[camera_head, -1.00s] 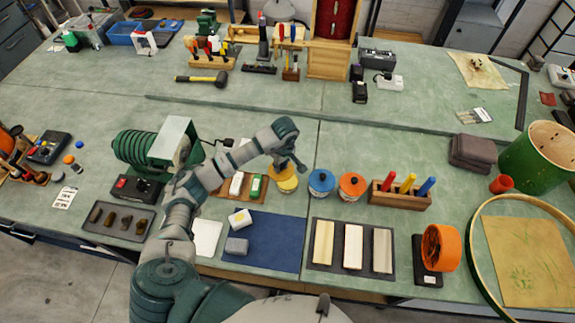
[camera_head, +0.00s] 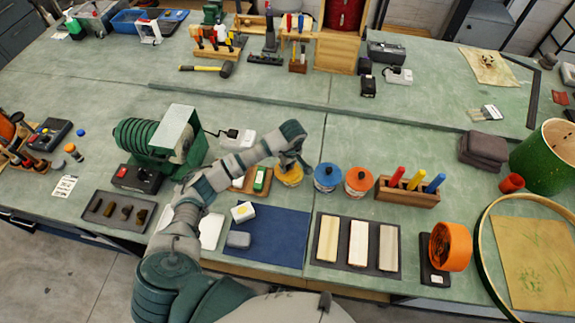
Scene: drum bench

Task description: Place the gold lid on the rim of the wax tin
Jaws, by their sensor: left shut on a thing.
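My left gripper (camera_head: 290,160) points down over a yellow, round tin (camera_head: 290,180), which looks like the wax tin, in the row of tins. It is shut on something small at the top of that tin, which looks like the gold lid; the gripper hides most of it. I cannot tell whether the lid touches the rim or hovers just above it. My right gripper is not in view.
A blue-topped tin (camera_head: 327,178) and an orange-topped tin (camera_head: 358,182) stand close on the right. A wooden rack of colored pegs (camera_head: 407,194) is beyond them. A dark blue mat (camera_head: 275,240) lies in front. A green-ribbed machine (camera_head: 160,142) stands left.

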